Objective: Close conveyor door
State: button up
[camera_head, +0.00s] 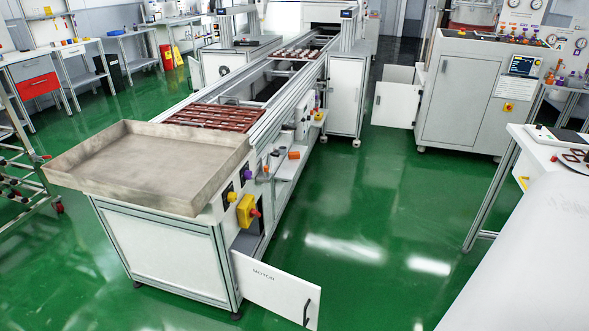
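The conveyor (170,245) runs from the near left toward the back of the room. Its white door (272,289), lettered "MOTOR", stands open at the near end and swings out to the right over the floor. A dark handle (307,311) is near the door's free edge. Part of the dark compartment opening (249,242) shows beside the hinge side, below a yellow box with a red knob (247,211). My gripper is not in view.
A grey tray (150,205) tops the conveyor's near end. Green floor (370,235) is clear right of the door. A grey cabinet (470,95) at back right has an open door (394,104). A white table (550,145) stands at right; a cart (30,170) is at left.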

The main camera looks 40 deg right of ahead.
aim_at(297, 300)
jog(key=k+z, duration=0.15)
jog(key=z, duration=0.3)
jog(key=k+l+z, duration=0.1)
jog(key=z, duration=0.35)
jog(key=i+j+z, duration=0.4)
jog(key=i+l, duration=0.05)
